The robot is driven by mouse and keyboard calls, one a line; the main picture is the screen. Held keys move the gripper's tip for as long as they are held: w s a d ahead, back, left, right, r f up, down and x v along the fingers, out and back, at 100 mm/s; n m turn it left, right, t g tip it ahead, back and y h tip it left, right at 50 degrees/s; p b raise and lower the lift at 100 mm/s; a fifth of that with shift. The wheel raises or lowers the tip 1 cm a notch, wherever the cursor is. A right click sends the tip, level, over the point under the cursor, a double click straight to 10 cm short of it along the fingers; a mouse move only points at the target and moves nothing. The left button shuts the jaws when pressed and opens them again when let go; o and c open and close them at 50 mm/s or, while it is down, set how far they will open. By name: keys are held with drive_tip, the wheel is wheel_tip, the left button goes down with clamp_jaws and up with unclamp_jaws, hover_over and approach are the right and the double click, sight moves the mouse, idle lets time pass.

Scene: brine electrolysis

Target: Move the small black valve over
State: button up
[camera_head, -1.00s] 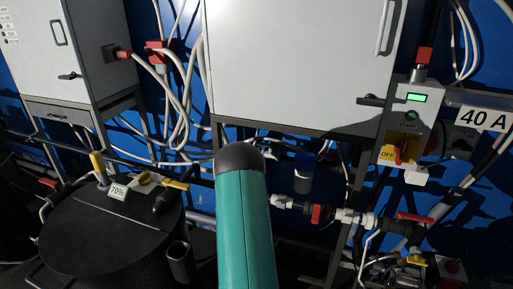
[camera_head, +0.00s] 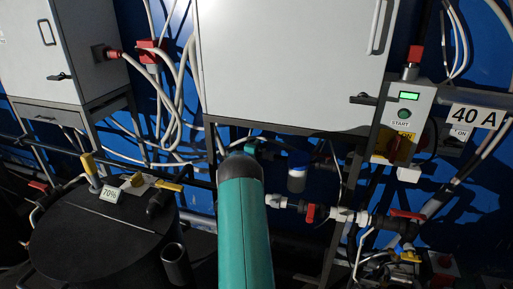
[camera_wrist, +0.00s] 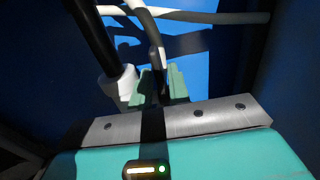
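In the wrist view my gripper (camera_wrist: 161,85) has two green fingertips, with a narrow dark strip between them. A small black lever-like piece with a grey tip (camera_wrist: 156,60) stands at that gap and appears to be the small black valve. Whether the fingers touch it I cannot tell. A white fitting (camera_wrist: 121,88) on a black pipe (camera_wrist: 95,40) is just left of the fingers. In the head view my teal arm hides most of this spot. Only a small teal part of my gripper (camera_head: 251,148) shows beyond the arm's dark end, below the large white cabinet (camera_head: 290,65).
Right of my arm are a blue-capped container (camera_head: 298,172) and pipework with a red-handled valve (camera_head: 310,213) and another red handle (camera_head: 407,214). A switch box (camera_head: 405,115) hangs at right. A black tank (camera_head: 95,245) marked 70% stands at left. Loose white hoses (camera_head: 180,100) hang behind.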

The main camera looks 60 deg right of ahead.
clamp_jaws()
drive_tip(key=shift+s+n+t, duration=0.15)
drive_tip(key=shift+n+t, duration=0.15)
drive_tip(key=shift+t, duration=0.2)
drive_tip(key=shift+s+a+n+t+y, duration=0.15)
drive_tip(key=shift+s+n+t+y, duration=0.45)
drive_tip(key=shift+n+t+y, duration=1.6)
drive_tip(key=shift+s+a+n+t+y, duration=0.2)
drive_tip(key=shift+s+n+t+y, duration=0.4)
drive_tip(key=shift+n+t+y, duration=1.55)
drive_tip(key=shift+s+a+n+t+y, duration=0.15)
drive_tip(key=shift+s+n+t+y, duration=0.45)
drive_tip(key=shift+n+t+y, duration=1.55)
drive_tip(key=shift+t+y, duration=0.4)
